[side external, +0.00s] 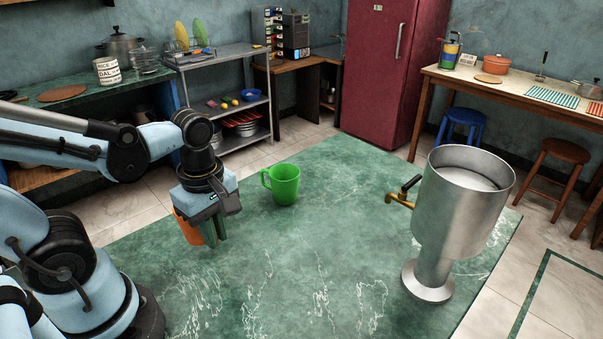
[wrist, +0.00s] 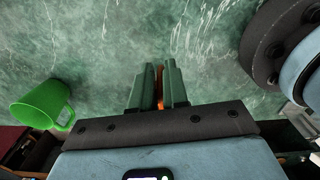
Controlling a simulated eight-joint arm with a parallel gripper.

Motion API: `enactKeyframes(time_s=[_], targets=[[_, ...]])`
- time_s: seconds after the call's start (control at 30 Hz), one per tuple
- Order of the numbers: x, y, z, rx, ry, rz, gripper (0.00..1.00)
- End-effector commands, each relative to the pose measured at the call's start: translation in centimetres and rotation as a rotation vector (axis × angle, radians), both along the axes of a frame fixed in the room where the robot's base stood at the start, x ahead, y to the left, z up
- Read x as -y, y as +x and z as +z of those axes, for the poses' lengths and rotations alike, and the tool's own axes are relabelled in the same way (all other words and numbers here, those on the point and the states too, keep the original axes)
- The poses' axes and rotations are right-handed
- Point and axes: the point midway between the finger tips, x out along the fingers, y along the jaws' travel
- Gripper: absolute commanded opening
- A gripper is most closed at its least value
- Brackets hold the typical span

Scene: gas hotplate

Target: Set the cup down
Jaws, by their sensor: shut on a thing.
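My gripper (side external: 210,238) points down over the left part of the green table and is shut on an orange cup (side external: 187,229). The cup is mostly hidden behind my fingers in the side view; whether its base touches the table I cannot tell. In the wrist view a thin strip of the orange cup (wrist: 160,88) shows between the two fingers (wrist: 160,72). A green mug (side external: 284,184) stands upright on the table, apart from my gripper, to its right and farther back. The green mug also shows at the left of the wrist view (wrist: 40,104).
A metal dispenser (side external: 461,211) with a brass tap (side external: 401,196) stands at the table's right side. The green marbled table (side external: 310,270) is clear in the middle and front. Shelves (side external: 225,95), a red fridge (side external: 390,70) and stools stand beyond it.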

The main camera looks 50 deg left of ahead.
Motion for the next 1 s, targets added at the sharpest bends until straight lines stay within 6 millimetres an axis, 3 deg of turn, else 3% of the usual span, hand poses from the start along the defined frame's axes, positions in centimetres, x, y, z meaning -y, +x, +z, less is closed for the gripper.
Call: enactKeyframes(time_s=[0.6,1.0], targets=[[-0.2,0.2,-3.9,0.000,0.000,0.000,0.00],[-0.2,0.1,-4.3,0.000,0.000,0.000,0.00]])
